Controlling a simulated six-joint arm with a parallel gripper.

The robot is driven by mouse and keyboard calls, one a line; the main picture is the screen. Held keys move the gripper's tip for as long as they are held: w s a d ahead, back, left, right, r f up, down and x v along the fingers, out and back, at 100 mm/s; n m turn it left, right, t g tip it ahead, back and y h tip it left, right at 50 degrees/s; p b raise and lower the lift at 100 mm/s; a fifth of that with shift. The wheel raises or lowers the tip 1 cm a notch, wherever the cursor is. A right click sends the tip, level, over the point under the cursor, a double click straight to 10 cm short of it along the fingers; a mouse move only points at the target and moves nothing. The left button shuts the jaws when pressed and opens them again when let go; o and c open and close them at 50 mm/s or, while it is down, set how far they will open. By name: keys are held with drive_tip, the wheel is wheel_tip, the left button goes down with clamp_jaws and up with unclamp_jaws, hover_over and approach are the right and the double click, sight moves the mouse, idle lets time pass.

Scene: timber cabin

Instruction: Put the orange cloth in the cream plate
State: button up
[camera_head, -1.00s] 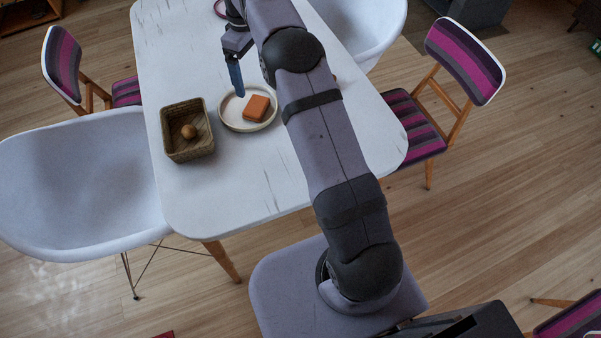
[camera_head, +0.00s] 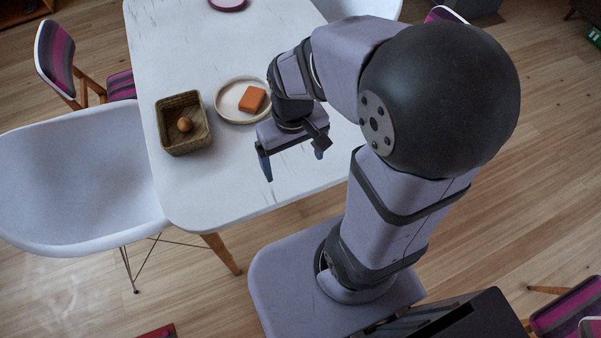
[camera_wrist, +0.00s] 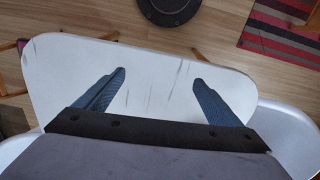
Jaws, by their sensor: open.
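The orange cloth (camera_head: 252,99), a small folded block, lies inside the cream plate (camera_head: 229,114) on the white table. The plate is round with a low rim, and my arm hides a little of its right side. My gripper (camera_head: 293,164) is open and empty above the front part of the table, nearer to my base than the plate. In the wrist view my gripper (camera_wrist: 158,80) shows both blue fingers wide apart with only bare table between them. The cloth and plate are not in the wrist view.
A woven basket (camera_head: 170,146) holding a brown egg-like object (camera_head: 184,124) stands left of the plate. A purple dish (camera_head: 228,4) is at the table's far end. White and striped chairs surround the table. The front of the table (camera_head: 215,195) is clear.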

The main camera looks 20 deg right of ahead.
drive_tip(key=s, duration=0.1)
drive_tip(key=s+f, duration=0.1)
drive_tip(key=s, duration=0.1)
drive_tip(key=shift+s+f+m, duration=0.1)
drive_tip(key=shift+s+m, duration=0.15)
drive_tip(key=shift+m, duration=0.05)
wheel_tip(320, 180, up, 2)
drive_tip(key=shift+r+p, duration=0.2)
drive_tip(key=shift+p, duration=1)
